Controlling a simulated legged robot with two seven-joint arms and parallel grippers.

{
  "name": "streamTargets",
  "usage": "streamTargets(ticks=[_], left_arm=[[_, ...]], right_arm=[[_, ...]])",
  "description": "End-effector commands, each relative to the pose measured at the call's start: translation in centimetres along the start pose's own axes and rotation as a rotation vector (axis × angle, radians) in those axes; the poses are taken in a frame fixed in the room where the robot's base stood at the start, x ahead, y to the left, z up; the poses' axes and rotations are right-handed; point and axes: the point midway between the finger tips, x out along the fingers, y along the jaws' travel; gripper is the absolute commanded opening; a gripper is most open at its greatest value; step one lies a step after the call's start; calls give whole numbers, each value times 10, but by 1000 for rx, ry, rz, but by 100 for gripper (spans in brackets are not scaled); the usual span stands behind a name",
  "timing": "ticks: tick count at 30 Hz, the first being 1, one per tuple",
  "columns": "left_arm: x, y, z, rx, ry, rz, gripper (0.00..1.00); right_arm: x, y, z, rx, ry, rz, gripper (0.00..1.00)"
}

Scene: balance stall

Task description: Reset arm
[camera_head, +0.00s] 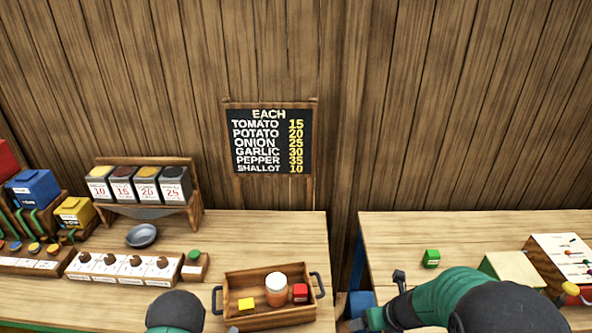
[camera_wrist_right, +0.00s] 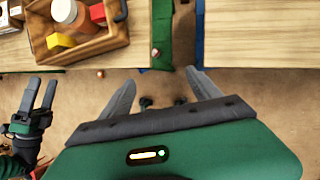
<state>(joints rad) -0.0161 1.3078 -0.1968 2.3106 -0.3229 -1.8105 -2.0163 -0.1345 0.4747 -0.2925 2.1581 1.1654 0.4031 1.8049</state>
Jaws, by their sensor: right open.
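My right gripper (camera_wrist_right: 160,78) is open and empty in the right wrist view. Its two grey fingers are spread apart, over the floor by the table edges. In the head view the green and black right arm comes in at the lower right, and its fingers are mostly hidden. My left gripper (camera_wrist_right: 40,95) shows at the left of the right wrist view, its two fingers apart with nothing between them. In the head view only a dark rounded part of the left arm shows at the bottom.
A wooden tray (camera_head: 233,287) holds an orange-white jar (camera_head: 276,293), a yellow block (camera_head: 246,304) and a red block (camera_head: 300,292). A green block (camera_head: 431,258) sits on the right table (camera_head: 395,235). A gap separates it from the left table (camera_head: 270,230).

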Motion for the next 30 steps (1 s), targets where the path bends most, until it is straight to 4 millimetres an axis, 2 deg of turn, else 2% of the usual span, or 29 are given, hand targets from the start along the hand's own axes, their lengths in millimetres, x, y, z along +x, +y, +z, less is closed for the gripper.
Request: streamTargets(ticks=[8,14,17,20,23,24,27,30], left_arm=[[19,-6,14,-260,-4,148,70],[19,-14,30,-580,-55,317,70],[11,-22,38,-808,-115,430,70],[-11,-35,42,-1116,-225,576,70],[-53,-52,39,-1464,-400,736,70],[-73,-58,35,-1587,-479,795,70],[-117,-73,24,-1821,-666,909,70],[-147,-82,15,-1948,-799,976,70]], right_arm=[[-10,9,-20,-383,41,18,72],[-25,19,-44,-837,81,40,72],[-34,25,-60,-1156,106,58,72],[-45,29,-78,-1588,139,84,72],[-57,31,-99,-2091,180,121,72],[-61,31,-106,-2279,198,137,72],[-70,30,-119,-2662,242,178,72],[-75,28,-125,-2892,273,211,72]])
